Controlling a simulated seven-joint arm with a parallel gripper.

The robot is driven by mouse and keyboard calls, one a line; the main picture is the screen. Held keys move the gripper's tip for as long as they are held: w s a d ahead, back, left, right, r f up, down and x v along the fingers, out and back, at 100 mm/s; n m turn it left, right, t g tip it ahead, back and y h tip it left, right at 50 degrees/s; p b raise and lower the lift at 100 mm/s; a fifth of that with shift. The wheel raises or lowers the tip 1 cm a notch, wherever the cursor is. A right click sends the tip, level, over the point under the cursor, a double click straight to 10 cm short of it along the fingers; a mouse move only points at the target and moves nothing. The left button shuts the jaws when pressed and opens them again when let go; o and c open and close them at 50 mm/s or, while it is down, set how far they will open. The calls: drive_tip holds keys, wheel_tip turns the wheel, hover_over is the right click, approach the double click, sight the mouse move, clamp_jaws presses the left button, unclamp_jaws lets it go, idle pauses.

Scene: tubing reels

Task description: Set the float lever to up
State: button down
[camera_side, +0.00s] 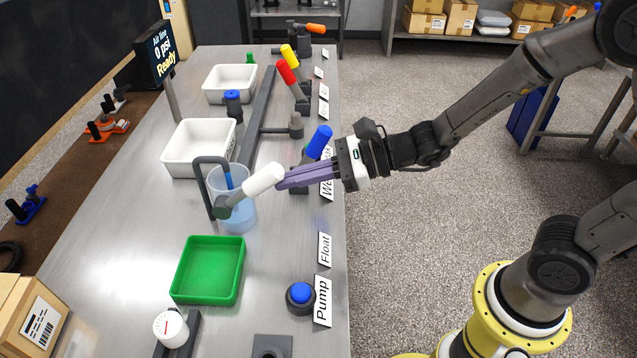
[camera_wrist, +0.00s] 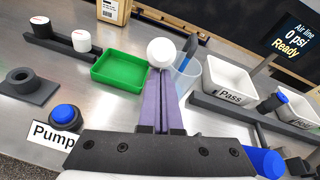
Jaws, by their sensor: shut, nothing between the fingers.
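The float lever has a thick white handle (camera_side: 263,180) on a dark grey pivot (camera_side: 222,207) at the clear beaker of bluish liquid (camera_side: 240,217). The handle slants from the pivot up and to the right. My gripper (camera_side: 281,185) is shut and empty, its purple fingertips at the handle's free end; I cannot tell whether they touch. In the wrist view the handle's round white end (camera_wrist: 160,51) stands just beyond the fingertips (camera_wrist: 161,72) and hides the pivot. The "Float" label (camera_side: 325,249) is on the bench's right edge.
A blue-handled lever (camera_side: 319,142) stands close behind my fingers. A green tray (camera_side: 208,270) and blue pump button (camera_side: 300,293) are nearer the camera. White bins (camera_side: 183,168) stand beyond the beaker. A screen (camera_side: 160,52) reads "Air line 0 psi Ready".

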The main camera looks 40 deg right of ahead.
drive_tip(key=d+f+v, duration=0.1)
drive_tip(key=f+v, duration=0.1)
drive_tip(key=v, duration=0.9)
drive_tip(key=s+a+r+n+g+h, duration=0.1)
drive_tip(key=s+a+r+n+g, duration=0.15)
drive_tip(key=s+n, duration=0.4)
drive_tip(key=s+a+r+n+g+h, duration=0.1)
drive_tip(key=s+a+r+n+g, duration=0.15)
drive_tip(key=s+n, duration=0.35)
drive_tip(key=s+d+f+n+t+h, duration=0.1)
drive_tip(key=s+d+n+h, duration=0.1)
drive_tip(key=d+n+h, duration=0.7)
drive_tip(key=d+n, duration=0.2)
drive_tip(key=d, duration=0.4)
drive_tip(key=shift+d, duration=0.25)
